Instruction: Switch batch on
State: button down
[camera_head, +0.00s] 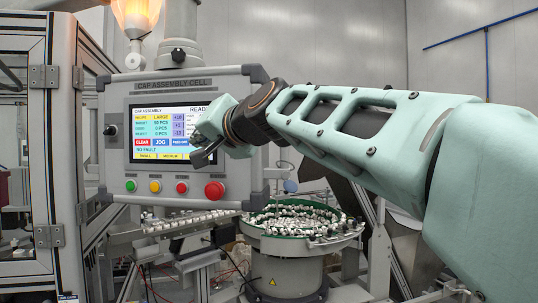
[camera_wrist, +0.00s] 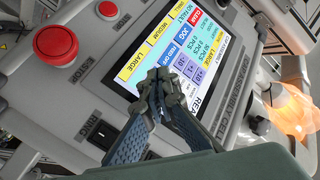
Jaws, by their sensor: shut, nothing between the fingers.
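The control panel (camera_head: 200,84), headed CAP ASSEMBLY CELL, carries a lit touch screen (camera_head: 150,125). Its top reads READ, with the rest covered; LARGE, CLEAR, JOG and NO FAULT are legible. I read no batch label. My gripper (camera_head: 201,152) is shut and empty in front of the screen's right side, hiding part of it. In the wrist view the closed fingertips (camera_wrist: 155,92) lie over the screen's edge (camera_wrist: 125,85); I cannot tell whether they touch. A black rocker switch (camera_wrist: 101,133) sits beside the screen in the wrist view; in the head view it is hidden.
Below the screen are a green button (camera_head: 130,186), a yellow button (camera_head: 155,187), a red button (camera_head: 181,187) and a large red mushroom button (camera_head: 214,190). A black knob (camera_head: 111,130) is at left. A bowl of caps (camera_head: 300,222) stands below my arm. A lamp (camera_head: 136,18) glows above.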

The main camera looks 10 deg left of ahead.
aim_at(185, 152)
jog(key=a+f, duration=0.1)
jog(key=s+a+f, duration=0.1)
jog(key=a, duration=0.1)
jog(key=shift+f, duration=0.4)
jog(key=s+p, duration=0.2)
jog(key=s+d+p, duration=0.1)
jog(key=s+p, duration=0.1)
jog(key=shift+s+r, duration=0.1)
jog(key=shift+s, duration=0.25)
